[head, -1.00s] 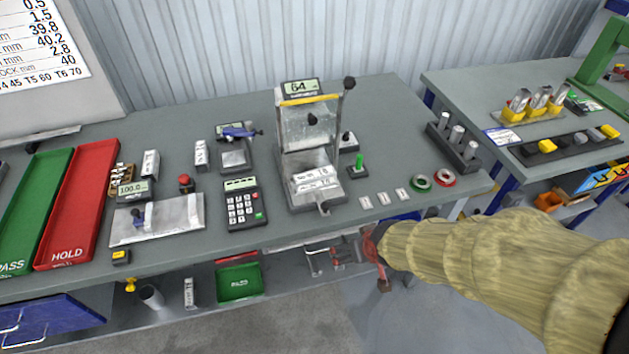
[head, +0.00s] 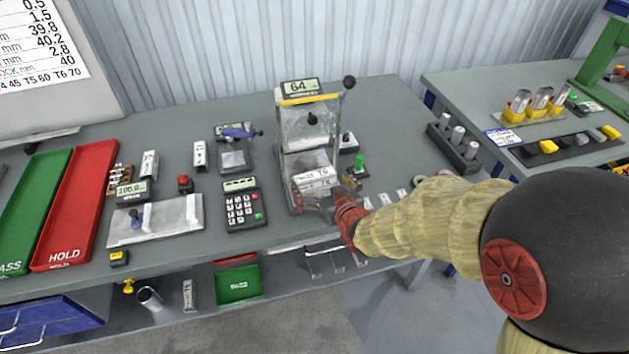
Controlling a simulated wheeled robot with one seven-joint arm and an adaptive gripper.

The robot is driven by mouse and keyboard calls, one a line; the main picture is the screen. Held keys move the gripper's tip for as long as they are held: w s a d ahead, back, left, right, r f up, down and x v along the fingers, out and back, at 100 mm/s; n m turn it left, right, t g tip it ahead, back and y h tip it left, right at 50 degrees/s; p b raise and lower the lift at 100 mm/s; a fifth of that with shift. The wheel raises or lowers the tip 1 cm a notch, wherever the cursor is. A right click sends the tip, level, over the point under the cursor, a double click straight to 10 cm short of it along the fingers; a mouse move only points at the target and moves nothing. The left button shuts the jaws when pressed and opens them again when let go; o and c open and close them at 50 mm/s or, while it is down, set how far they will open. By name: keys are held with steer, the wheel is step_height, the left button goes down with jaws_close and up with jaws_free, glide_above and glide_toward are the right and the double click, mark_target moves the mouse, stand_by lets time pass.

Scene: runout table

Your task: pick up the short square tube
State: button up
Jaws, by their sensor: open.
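Two small pale metal pieces with dark marks stand towards the back of the bench, a left one (head: 149,164) and a right one (head: 200,154). They look like short square tubes, but I cannot tell which is the short one. A similar pale piece (head: 188,295) stands on the lower shelf. My gripper (head: 322,202) is open at the front edge of the guarded test stand (head: 308,135), far to the right of these pieces.
A red HOLD tray (head: 78,205) and a green tray (head: 35,205) lie at the left. A keypad unit (head: 242,205) and a plate gauge (head: 175,222) stand nearer the front. A dark rack with metal cylinders (head: 452,148) stands right.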

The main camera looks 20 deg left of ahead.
mark_target(317, 180)
steer(key=b+x, duration=0.1)
steer(key=x, duration=0.3)
steer(key=shift+w+a, duration=0.1)
steer(key=shift+a, duration=0.15)
steer(key=shift+c, duration=0.4)
steer(key=c, duration=0.9)
